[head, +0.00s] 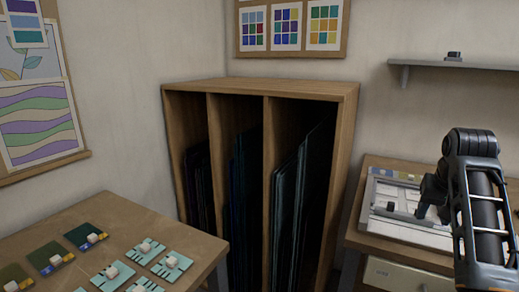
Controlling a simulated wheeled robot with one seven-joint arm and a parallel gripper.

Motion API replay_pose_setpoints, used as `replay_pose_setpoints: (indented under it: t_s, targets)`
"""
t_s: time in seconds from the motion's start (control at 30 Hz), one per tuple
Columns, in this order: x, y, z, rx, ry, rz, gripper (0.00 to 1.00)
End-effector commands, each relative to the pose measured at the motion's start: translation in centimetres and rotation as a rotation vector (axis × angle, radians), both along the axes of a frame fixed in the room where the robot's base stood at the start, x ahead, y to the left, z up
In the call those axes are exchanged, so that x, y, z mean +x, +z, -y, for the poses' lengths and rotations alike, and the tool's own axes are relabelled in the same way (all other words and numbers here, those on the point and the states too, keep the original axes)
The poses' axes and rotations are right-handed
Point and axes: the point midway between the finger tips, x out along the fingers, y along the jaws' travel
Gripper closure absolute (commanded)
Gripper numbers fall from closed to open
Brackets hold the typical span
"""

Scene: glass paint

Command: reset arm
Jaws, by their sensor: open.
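My gripper (432,212), dark and small, shows just left of that link. It is open, with its fingers pointing down, and I see nothing between them. In the picture it lies over the pale framed board on the right table; whether it touches the board I cannot tell. Part of the arm is cut off by the picture's edge.
A wooden rack (262,90) with upright dark sheets stands in the middle. The left table (130,222) holds several small coloured tiles with pale cubes on them. The right table (355,238) bears the framed board (400,234). A wall shelf (470,66) carries a small dark object.

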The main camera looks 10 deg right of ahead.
Motion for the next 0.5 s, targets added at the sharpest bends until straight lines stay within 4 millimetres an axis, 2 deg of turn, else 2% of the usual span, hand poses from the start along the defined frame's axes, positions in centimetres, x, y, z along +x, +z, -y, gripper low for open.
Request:
replay_pose_setpoints:
  t_s: [0.07,0.5]
  targets:
    - [0.0,0.0,0.0,0.0,0.0,0.0,0.51]
    - [-1.2,-5.0,-1.5,-0.042,0.039,0.037,0.51]
